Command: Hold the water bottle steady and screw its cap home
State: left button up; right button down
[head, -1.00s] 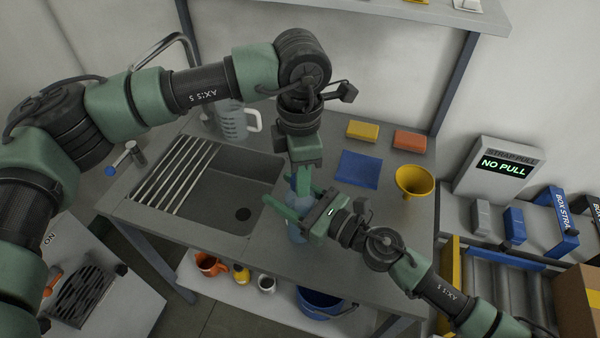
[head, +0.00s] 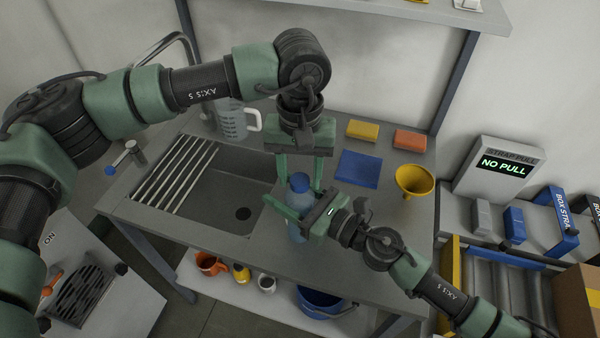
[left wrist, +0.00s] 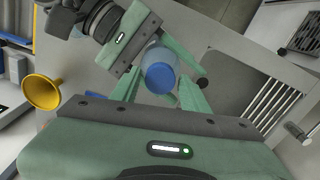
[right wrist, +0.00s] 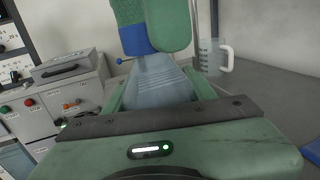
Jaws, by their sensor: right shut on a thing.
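In the left wrist view gaps show beside the cap (left wrist: 160,78). In the right wrist view a left finger partly hides the cap (right wrist: 136,40). I cannot tell how well the cap is seated.
The sink (head: 222,195) with its rack lies left of the bottle, and a measuring jug (head: 232,122) stands behind. A blue cloth (head: 358,169), yellow sponge (head: 362,130), orange sponge (head: 409,140) and yellow funnel (head: 415,180) are at right. The counter's front right is clear.

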pick_arm(q)
jog(key=shift+o, duration=0.4)
notch_tip(320, 180, up, 12)
dwell(0.4)
pick_arm(e)
jog(key=shift+c, duration=2.2)
grip_release()
